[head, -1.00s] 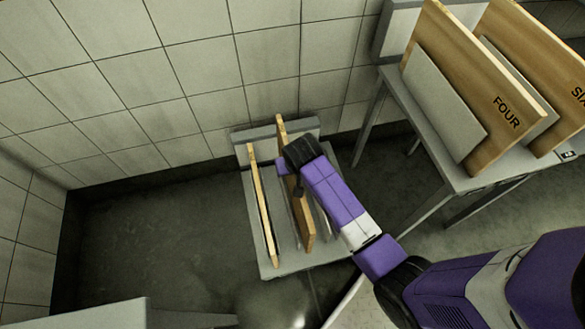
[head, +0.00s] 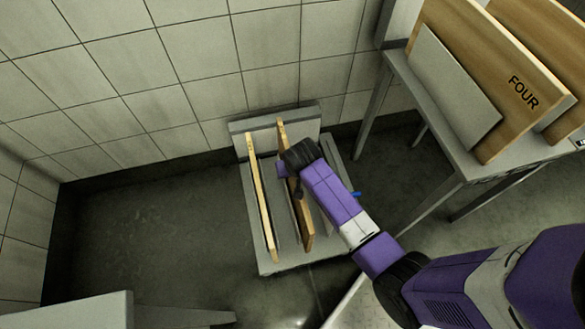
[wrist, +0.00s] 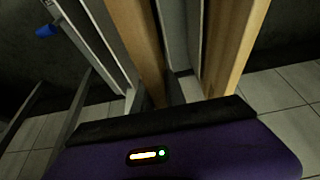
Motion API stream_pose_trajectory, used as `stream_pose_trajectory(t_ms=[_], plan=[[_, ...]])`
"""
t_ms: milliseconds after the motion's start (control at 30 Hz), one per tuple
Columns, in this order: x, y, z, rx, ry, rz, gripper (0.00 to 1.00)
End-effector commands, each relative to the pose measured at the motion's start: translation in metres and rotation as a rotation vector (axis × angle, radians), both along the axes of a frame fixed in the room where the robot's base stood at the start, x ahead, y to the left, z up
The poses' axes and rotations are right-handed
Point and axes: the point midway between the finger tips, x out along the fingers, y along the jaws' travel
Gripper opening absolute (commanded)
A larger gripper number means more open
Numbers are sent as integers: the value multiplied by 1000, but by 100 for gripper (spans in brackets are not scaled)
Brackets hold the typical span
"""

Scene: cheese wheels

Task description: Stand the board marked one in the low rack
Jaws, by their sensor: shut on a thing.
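The low rack (head: 283,266) stands on the floor against the tiled wall. Two wooden boards stand on edge in it, a left board (head: 263,205) and a right board (head: 303,228). My gripper (head: 290,168) is shut on the right board, near its upper middle; its fingertips are largely hidden by the wrist. In the wrist view, the held board seems to be the left wooden piece (wrist: 138,48), with the other board (wrist: 233,45) to its right, apart from it. The held board is low between the rack's dividers. No number shows on either board, so I cannot tell which is marked one.
A grey table (head: 460,172) at the right bears large boards, the nearer marked FOUR (head: 480,70). A small blue thing (head: 357,194) shows just right of the rack, beside my arm. A pale surface (head: 75,312) lies at lower left. The floor left of the rack is clear.

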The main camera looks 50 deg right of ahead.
Motion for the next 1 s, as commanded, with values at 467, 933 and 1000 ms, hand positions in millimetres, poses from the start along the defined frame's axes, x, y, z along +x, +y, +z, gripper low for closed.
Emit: stream_pose_trajectory(t_ms=[467, 933, 1000], plan=[[2, 0, -35, -1, -4, 0, 0], [2, 0, -40, -2, -5, 0, 0], [2, 0, -40, -1, -4, 0, 0]])
